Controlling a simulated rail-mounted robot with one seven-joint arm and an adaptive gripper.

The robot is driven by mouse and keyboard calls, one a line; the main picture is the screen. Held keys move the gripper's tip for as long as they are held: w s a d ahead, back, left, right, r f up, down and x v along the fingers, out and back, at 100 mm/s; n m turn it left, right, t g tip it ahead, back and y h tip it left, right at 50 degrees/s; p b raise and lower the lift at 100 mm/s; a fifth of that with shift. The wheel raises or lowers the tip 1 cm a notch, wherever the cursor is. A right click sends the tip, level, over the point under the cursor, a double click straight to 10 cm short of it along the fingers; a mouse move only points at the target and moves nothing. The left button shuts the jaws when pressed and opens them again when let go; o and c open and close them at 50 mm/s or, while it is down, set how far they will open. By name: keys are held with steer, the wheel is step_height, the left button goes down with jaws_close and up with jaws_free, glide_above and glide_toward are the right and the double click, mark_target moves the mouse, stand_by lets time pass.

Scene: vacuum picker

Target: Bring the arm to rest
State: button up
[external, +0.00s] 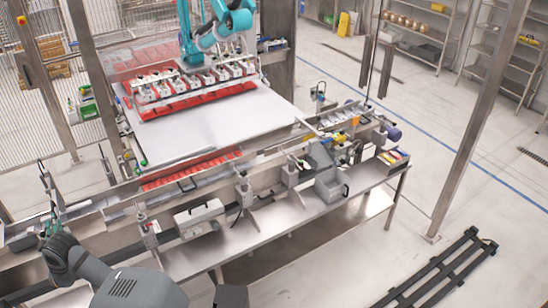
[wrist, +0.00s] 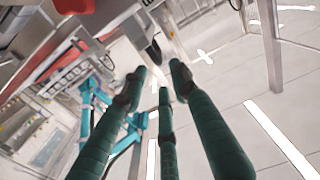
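My dark grey arm (external: 130,288) enters from the bottom left of the external view. My gripper (external: 48,228) is at the left edge, by the left end of the long metal rail bench, and its fingers are small and partly lost against the bench. In the wrist view my gripper (wrist: 161,80) shows several dark green fingers reaching forward with their tips apart. It is open, and nothing is visible between the fingers. I cannot tell how far the fingertips are from the bench.
The metal bench (external: 300,222) with fixtures runs diagonally across the middle. Behind it is a white table (external: 225,118) with red trays (external: 190,100) and a teal robot arm (external: 228,22). A black frame (external: 435,268) lies on the floor, lower right.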

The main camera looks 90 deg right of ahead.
mark_target(52, 205)
steer(key=x, duration=1.2)
steer(key=shift+s+d+r, duration=0.1)
steer(key=shift+d+r, duration=0.05)
steer(key=r+p, duration=0.1)
steer(key=p, duration=0.2)
steer(key=shift+s, duration=0.1)
steer(key=shift+f, duration=0.2)
